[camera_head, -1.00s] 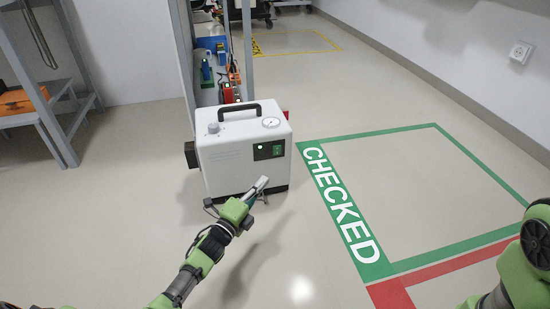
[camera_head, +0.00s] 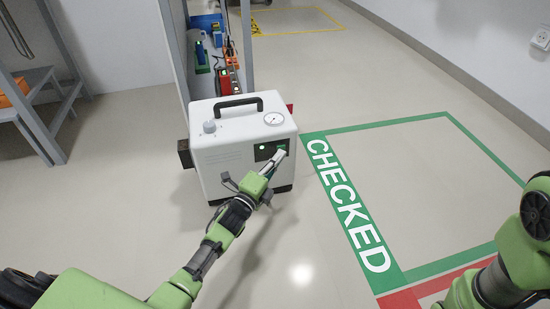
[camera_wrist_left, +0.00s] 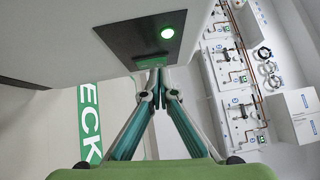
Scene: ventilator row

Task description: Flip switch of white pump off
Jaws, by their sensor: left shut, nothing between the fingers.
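The white pump (camera_head: 225,155) stands on the floor in the middle of the head view, with a black handle, a knob and a gauge on top. Its dark front panel (camera_wrist_left: 120,35) carries a lit green lamp (camera_wrist_left: 167,33) and a green switch (camera_wrist_left: 152,62). My left gripper (camera_head: 281,154) is shut and empty, its fingertips at the panel. In the left wrist view, the fingertips (camera_wrist_left: 155,72) are right at the switch's edge and hide part of it; I cannot tell whether they touch. My right gripper is out of view.
A grey shelf frame (camera_head: 45,130) stands at the left.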

